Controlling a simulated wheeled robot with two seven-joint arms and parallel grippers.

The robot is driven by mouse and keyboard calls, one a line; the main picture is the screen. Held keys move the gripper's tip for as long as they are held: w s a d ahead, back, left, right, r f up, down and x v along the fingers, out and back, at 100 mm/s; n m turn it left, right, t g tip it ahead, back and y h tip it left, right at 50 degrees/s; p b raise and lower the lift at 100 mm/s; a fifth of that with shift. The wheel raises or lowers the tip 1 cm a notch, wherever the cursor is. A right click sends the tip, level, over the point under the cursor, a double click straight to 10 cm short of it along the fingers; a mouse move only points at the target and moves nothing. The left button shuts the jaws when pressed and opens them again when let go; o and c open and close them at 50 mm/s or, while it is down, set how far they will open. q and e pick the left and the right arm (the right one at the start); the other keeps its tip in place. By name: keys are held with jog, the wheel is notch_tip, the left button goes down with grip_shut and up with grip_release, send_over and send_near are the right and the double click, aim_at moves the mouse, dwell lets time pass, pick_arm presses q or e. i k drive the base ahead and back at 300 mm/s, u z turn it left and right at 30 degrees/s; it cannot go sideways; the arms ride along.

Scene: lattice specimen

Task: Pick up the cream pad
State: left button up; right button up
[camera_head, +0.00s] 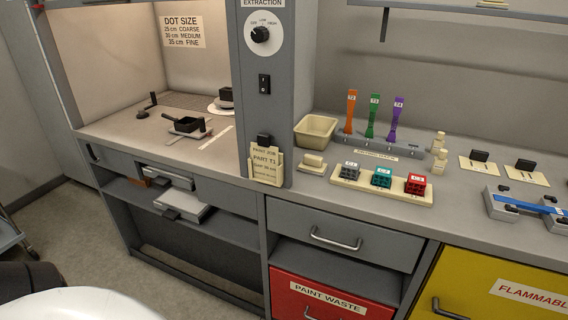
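A small cream pad-like block (313,159) lies on a flat cream plate (312,169) on the grey counter, just below a cream bin (316,131). It looks like the cream pad, though it is small and its details are hard to make out. Nothing is touching it from above. Neither of my grippers is in view.
A cream tray (345,181) with grey, teal and red blocks stands just right. Behind it a rack (377,149) holds orange, green and purple tools. A grey pillar (264,110) with a card holder (266,169) rises to the left. Drawers (345,236) are below.

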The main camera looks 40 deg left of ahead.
aim_at(311, 164)
jog(key=u, duration=1.7)
